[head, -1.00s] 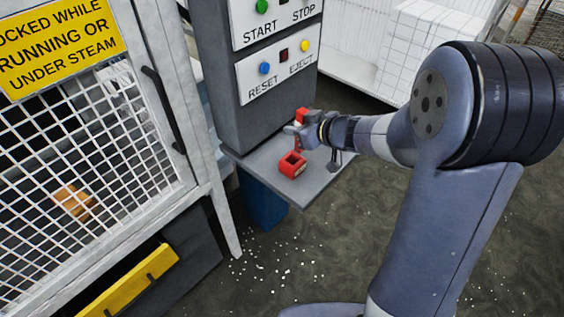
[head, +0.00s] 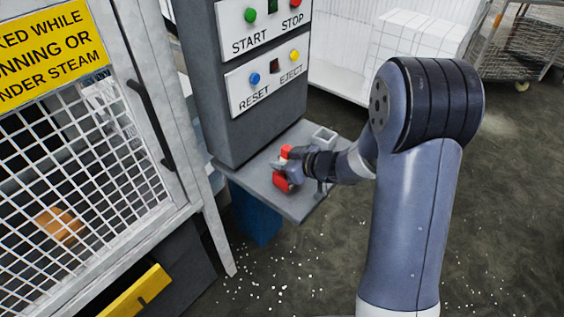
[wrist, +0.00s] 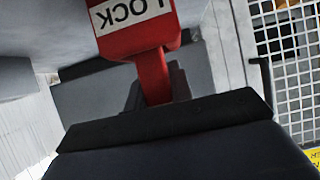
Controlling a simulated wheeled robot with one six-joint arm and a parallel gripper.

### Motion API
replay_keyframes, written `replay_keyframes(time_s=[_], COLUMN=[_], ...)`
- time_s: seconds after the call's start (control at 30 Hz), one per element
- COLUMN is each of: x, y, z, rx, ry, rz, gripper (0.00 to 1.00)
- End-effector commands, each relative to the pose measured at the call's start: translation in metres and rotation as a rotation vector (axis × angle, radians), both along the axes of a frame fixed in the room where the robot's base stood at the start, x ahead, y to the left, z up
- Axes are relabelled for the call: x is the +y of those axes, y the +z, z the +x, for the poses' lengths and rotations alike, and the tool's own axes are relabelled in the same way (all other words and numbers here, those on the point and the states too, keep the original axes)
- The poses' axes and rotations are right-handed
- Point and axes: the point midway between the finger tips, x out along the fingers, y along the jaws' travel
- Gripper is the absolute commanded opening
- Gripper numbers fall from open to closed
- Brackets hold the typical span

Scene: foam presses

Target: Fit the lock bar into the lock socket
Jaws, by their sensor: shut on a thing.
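The red lock socket (head: 283,183) stands on the grey shelf under the button panel; in the wrist view it shows as a red block (wrist: 148,41) with an upside-down LOCK label, cut off by the top edge. My gripper (head: 284,163) is shut on the red lock bar (head: 286,151), right over the socket. In the wrist view the bar (wrist: 152,77) runs from my dark gripper (wrist: 160,103) to the socket's rim and meets it there in the picture. The bar's far end is hidden, so I cannot tell how deep it sits.
The grey shelf (head: 304,208) has a small open grey holder (head: 324,136) at its back right. The control panel (head: 262,80) rises behind the shelf. A mesh guard door (head: 80,150) stands to the left. Floor with white beads lies in front.

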Motion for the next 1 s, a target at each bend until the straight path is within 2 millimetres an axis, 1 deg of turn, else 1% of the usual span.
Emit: replay_keyframes(time_s=[0.17, 0.3, 0.33, 0.57, 0.77, 0.87, 1.0], x=[0.0, 0.0, 0.0, 0.0, 0.0, 0.0, -0.011], y=[0.001, -0.003, -0.002, -0.002, -0.002, 0.002, 0.008], z=[0.0, 0.0, 0.0, 0.0, 0.0, 0.0, -0.007], rx=[-0.002, -0.001, -0.001, -0.001, -0.001, -0.002, -0.003], ry=[0.0, 0.0, 0.0, 0.0, 0.0, 0.0, -0.003], rz=[0.001, 0.0, -0.001, -0.001, -0.001, 0.0, -0.001], gripper=[0.0, 0.0, 0.24, 0.43, 0.43, 0.43, 0.43])
